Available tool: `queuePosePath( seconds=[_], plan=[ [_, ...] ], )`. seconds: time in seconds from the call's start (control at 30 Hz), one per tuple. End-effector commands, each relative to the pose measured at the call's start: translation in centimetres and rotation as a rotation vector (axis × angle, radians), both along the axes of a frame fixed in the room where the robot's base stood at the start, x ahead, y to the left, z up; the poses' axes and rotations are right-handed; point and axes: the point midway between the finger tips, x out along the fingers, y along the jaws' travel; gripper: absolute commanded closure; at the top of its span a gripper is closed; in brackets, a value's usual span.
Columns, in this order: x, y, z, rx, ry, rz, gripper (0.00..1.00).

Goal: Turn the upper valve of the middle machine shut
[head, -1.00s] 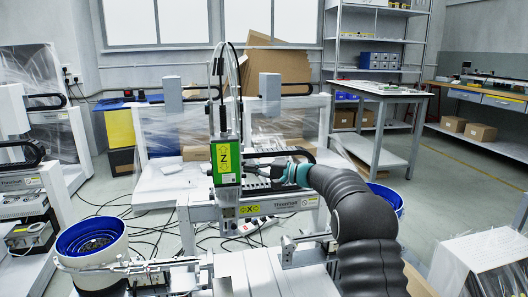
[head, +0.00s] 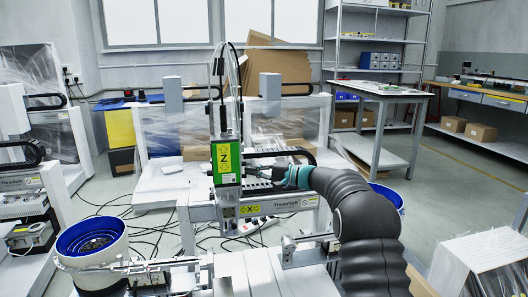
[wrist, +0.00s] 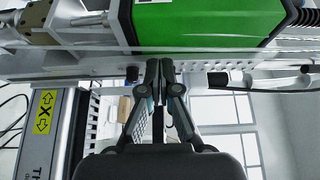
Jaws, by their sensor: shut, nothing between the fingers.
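The middle machine (head: 227,135) is a gantry with a green panel marked Z on its upright, which stands just left of my gripper. In the wrist view its green housing (wrist: 205,22) fills the top, above a metal rail with holes (wrist: 90,62). I cannot pick out the upper valve for certain in either view. My gripper (wrist: 160,66) is shut and empty, fingertips together at the rail's edge below the green housing; I cannot tell whether they touch it. In the head view my gripper (head: 252,172) reaches left to beside the Z panel, its tips small and dark.
A blue-lined bowl feeder (head: 92,240) stands at the front left and another blue-rimmed bowl (head: 388,195) is partly behind my arm. A grey table (head: 375,88) stands behind right.

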Motion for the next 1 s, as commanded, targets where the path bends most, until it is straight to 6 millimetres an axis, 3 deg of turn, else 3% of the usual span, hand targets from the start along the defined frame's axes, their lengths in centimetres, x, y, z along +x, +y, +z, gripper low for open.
queuePosePath(
  seconds=[0.53, 1.0],
  plan=[
    [1.1, -5.2, 0.1, 0.0, 0.0, -0.001, 1.0],
    [1.3, -5.8, 0.8, 0.0, 0.0, 0.001, 1.0]
  ],
)
